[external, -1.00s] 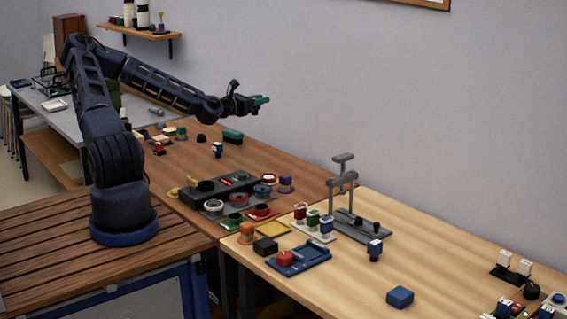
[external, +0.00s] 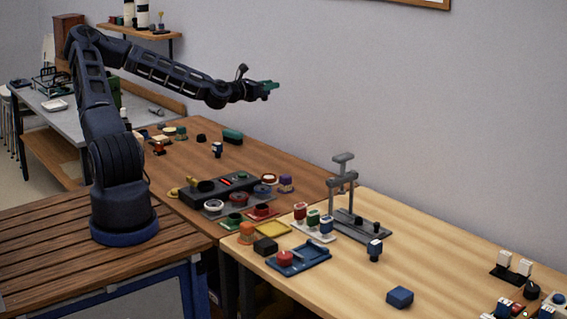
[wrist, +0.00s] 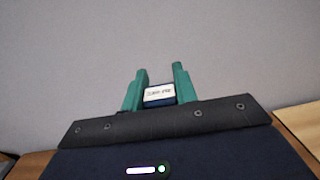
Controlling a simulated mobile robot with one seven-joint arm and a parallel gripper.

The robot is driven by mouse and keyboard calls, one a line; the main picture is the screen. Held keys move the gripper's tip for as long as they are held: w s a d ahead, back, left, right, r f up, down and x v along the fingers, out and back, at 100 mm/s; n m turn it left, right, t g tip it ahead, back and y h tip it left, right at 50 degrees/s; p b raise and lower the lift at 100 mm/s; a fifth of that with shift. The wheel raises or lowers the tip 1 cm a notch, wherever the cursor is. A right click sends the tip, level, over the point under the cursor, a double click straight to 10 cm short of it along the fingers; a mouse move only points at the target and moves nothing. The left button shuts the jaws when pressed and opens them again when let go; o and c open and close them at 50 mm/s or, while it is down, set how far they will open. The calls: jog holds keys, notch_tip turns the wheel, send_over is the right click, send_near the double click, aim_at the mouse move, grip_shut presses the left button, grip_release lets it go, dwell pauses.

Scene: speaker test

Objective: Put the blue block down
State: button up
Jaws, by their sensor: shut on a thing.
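My gripper (external: 268,88) is high above the brown table, near the wall, with its green fingers pointing right. In the wrist view my gripper (wrist: 158,88) is shut on a small dark blue block (wrist: 159,102) with a white, lettered face. The held block sits between the fingertips, clear of any surface. It cannot be made out in the external view.
A brown table (external: 285,158) and a light wood table (external: 340,282) carry many small items. A grey stand (external: 343,185) rises near the wall. A blue tray (external: 305,258) holds a red piece. Bare wood surrounds the lone blue block.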

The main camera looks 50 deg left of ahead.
jog(key=w+d+m+h, duration=0.15)
jog(key=w+d, duration=0.25)
jog(key=d, duration=0.8)
jog(key=w+d+m+h, duration=0.15)
jog(key=w+d, duration=0.25)
jog(key=d, duration=0.7)
jog(key=d+m+g+h, duration=0.15)
jog(key=d+h, duration=0.25)
jog(key=d, duration=2)
jog(key=m+g+h, duration=0.4)
jog(key=h, duration=0.1)
send_over(442, 279)
notch_tip(442, 279, down, 20)
jog(key=shift+f, duration=2.5)
jog(key=shift+f, duration=0.1)
jog(key=o, duration=1)
jog(key=shift+c, duration=0.2)
